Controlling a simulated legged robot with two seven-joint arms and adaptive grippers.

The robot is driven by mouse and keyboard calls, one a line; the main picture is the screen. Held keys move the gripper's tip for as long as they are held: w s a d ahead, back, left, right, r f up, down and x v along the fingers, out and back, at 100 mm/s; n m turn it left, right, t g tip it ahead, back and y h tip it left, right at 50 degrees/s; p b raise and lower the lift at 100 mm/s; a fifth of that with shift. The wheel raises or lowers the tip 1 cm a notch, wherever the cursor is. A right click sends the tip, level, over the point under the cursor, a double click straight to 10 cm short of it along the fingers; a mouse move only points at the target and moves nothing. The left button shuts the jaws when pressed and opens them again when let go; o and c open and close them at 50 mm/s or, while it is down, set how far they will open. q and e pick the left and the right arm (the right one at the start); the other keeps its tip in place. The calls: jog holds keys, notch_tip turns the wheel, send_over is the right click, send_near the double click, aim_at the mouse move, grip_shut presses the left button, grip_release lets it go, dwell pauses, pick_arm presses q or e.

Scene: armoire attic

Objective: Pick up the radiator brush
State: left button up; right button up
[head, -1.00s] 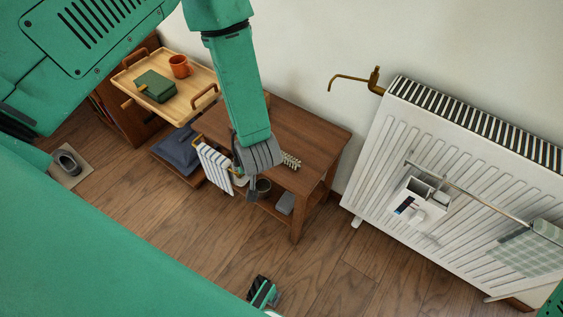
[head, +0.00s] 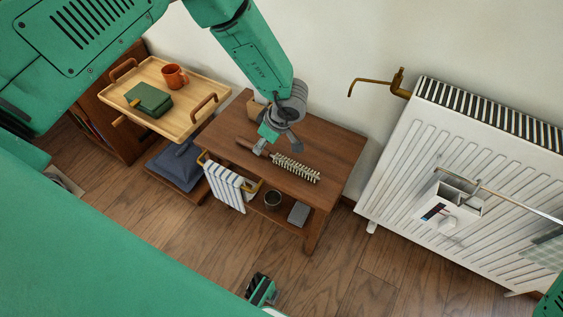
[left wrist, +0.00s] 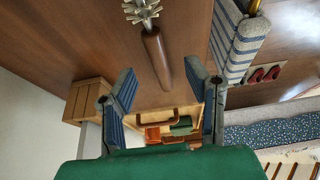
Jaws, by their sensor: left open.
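The radiator brush lies on the brown side table (head: 335,150). Its pale bristled head (head: 297,167) points right and its dark wooden handle (head: 250,147) points left. My left gripper (head: 278,146) is open and empty, over the table by the handle; in the head view it overlaps part of the table behind the brush. In the left wrist view the brush handle (left wrist: 157,58) runs down toward the gap between the open fingers of the left gripper (left wrist: 160,82), with the bristles (left wrist: 141,11) at the top edge. I cannot tell the exact height.
A wooden box (left wrist: 90,100) stands on the table near the left finger. A striped towel (head: 226,187) hangs at the table's front. A tray (head: 205,88) with a mug (head: 174,76) and green box (head: 149,99) is left. A white radiator (head: 455,180) stands right.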

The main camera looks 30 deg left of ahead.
aim_at(239, 140)
pick_arm(q)
jog(key=shift+a+f, duration=0.15)
jog(key=shift+f, duration=0.1)
jog(key=b+x, duration=0.2)
jog(key=x, duration=0.2)
jog(key=shift+w, duration=0.2)
jog(key=shift+f, duration=0.25)
jog(key=shift+a, duration=0.3)
grip_shut()
jog(key=shift+d, duration=0.1)
pick_arm(e)
jog(key=shift+d+f, duration=0.25)
jog(key=shift+f, duration=0.7)
